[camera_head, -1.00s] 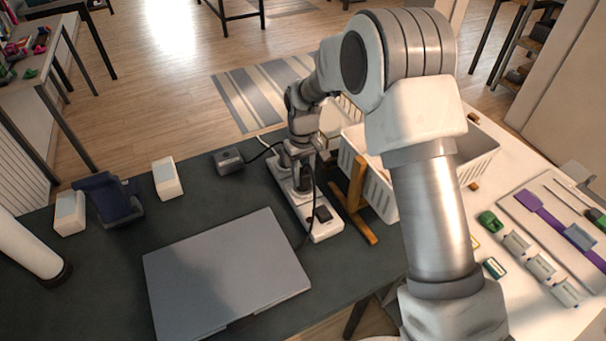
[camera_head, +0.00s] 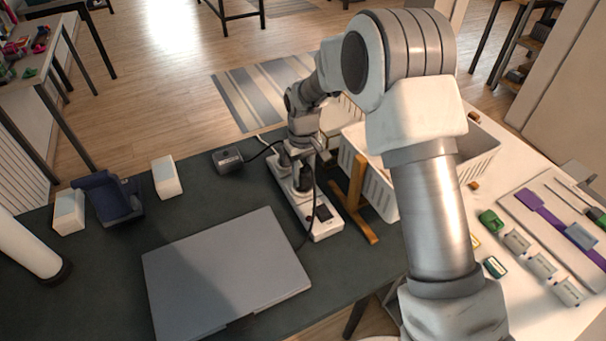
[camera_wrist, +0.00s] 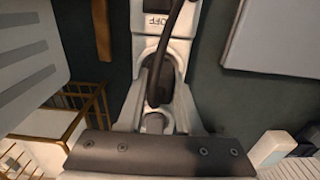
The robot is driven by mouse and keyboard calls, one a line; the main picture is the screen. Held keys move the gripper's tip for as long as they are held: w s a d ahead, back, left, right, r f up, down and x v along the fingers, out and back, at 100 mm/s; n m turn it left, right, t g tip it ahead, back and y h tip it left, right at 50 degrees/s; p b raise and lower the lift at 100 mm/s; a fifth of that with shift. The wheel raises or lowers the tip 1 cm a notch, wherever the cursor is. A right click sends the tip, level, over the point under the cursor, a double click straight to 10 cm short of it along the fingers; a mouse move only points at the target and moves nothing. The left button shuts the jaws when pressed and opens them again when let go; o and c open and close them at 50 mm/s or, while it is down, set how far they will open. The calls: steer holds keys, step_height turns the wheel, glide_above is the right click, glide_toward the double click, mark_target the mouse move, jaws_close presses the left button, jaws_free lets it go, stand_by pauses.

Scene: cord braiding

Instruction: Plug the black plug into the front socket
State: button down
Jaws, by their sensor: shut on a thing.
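A long white power strip (camera_head: 328,229) lies on the dark desktop, with a black switch (camera_head: 323,212) near its front end. My gripper (camera_head: 304,176) is above the middle of the strip and points down. It is shut on the black plug (camera_head: 305,183), whose cord rises from its top. In the wrist view, the black plug (camera_wrist: 160,82) is between my fingers, over a socket area of the strip; the strip's OFF label (camera_wrist: 158,20) shows just beyond. Whether the plug's pins are in the socket is hidden.
A grey closed laptop (camera_head: 225,275) lies left of the strip. A black adapter box (camera_head: 228,159) with a cord sits at the strip's far left. A wooden stand (camera_head: 356,205) and a white basket (camera_head: 382,188) are close on the right.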

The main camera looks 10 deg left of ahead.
steer(key=shift+f, duration=0.5)
steer(key=c, duration=0.5)
jaws_free()
step_height(320, 180, up, 18)
steer(key=p, duration=0.1)
steer(key=s+d+r+m+t, duration=0.1)
steer(key=s+d+r, duration=0.2)
steer(key=d+r, duration=0.35)
steer(key=s+d+r+m+t+p, duration=0.2)
steer(key=s+d+r, duration=0.4)
steer(key=s+d, duration=0.15)
steer(key=s+d+m+t, duration=0.2)
steer(key=s+d+m, duration=0.2)
steer(key=s+d, duration=0.6)
steer(key=s, duration=0.5)
steer(key=shift+s+d+r+t+p, duration=0.15)
steer(key=shift+d+r+t+p, duration=0.05)
steer(key=shift+t+p, duration=0.1)
